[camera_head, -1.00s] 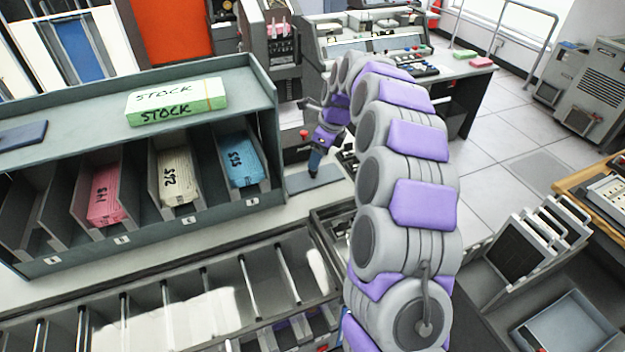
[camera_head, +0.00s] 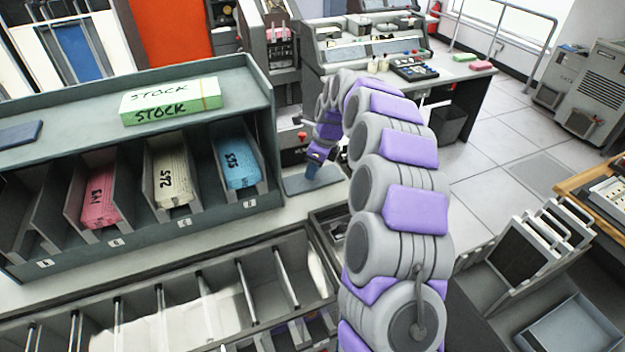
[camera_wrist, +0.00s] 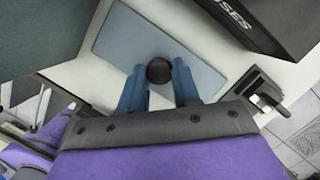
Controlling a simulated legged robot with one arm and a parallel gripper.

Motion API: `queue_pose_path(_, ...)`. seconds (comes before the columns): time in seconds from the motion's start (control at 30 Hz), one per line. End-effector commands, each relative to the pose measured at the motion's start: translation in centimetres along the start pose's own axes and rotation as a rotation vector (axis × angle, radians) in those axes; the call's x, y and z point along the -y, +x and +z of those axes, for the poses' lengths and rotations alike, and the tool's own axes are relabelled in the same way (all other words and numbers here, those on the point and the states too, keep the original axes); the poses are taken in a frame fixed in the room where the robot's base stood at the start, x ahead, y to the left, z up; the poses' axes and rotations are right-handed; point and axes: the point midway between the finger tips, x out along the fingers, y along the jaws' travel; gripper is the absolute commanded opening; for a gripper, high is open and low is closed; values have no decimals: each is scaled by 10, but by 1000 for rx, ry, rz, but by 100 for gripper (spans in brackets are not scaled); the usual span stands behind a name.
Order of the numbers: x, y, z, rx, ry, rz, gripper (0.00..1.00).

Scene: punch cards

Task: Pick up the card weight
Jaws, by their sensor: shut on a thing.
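In the wrist view, my gripper (camera_wrist: 159,80) has its two blue fingers closed on the round black knob of the card weight (camera_wrist: 159,70). The knob sits between the fingertips, over a blue-grey mat (camera_wrist: 110,35). The lower part of the weight is hidden from this angle, so I cannot tell whether it touches the mat. In the head view, my gripper (camera_head: 312,172) points down at the mat (camera_head: 300,184), at the right end of the card rack. The weight cannot be made out there.
The grey card rack (camera_head: 262,125) holds pink, cream and blue card stacks, with a green STOCK box (camera_head: 170,100) on top. A black box (camera_wrist: 270,20) marked with letters stands close to the mat. A divided tray (camera_head: 160,290) lies in front.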

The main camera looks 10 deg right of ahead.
Motion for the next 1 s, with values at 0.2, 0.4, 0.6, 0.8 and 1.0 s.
queue_pose_path(0.2,0,0,0,0,-1,0,0)
queue_pose_path(0.4,0,0,0,0,-1,0,0)
queue_pose_path(0.6,0,0,0,0,-1,0,0)
queue_pose_path(0.8,0,0,0,0,-1,-1,0)
queue_pose_path(1.0,1,-4,0,1,0,-2,0)
